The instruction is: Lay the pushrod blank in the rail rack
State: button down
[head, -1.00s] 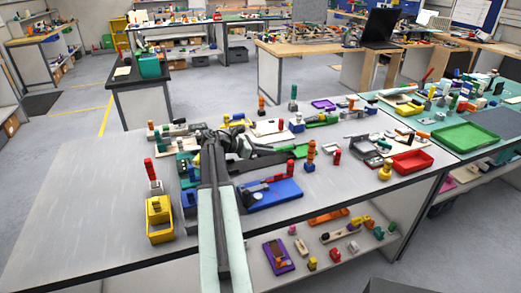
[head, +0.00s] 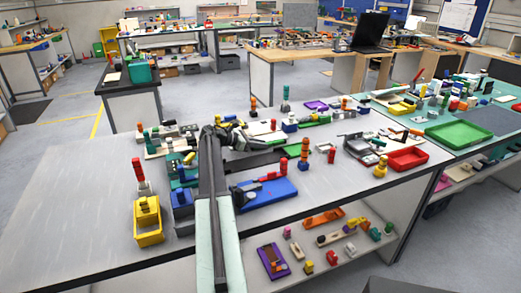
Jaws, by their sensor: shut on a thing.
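My arm reaches from the bottom edge over the near workbench (head: 80,215). My gripper (head: 240,138) is dark and small, above the middle of the bench among crowded parts, and its fingertips are hard to make out. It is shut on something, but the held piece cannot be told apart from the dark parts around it. I cannot pick out the pushrod blank with certainty. The rail rack is not clearly identifiable either. A blue tray (head: 285,190) with a red piece lies just right of my arm.
A yellow bin (head: 149,238) and a red stack (head: 138,170) stand left of my arm. An orange stack (head: 304,150), a red tray (head: 407,158) and a green tray (head: 460,136) are to the right. The bench's left part is clear. A lower shelf holds loose parts.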

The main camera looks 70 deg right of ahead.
jog(key=shift+f, duration=0.1)
jog(key=c, duration=1.6)
grip_release()
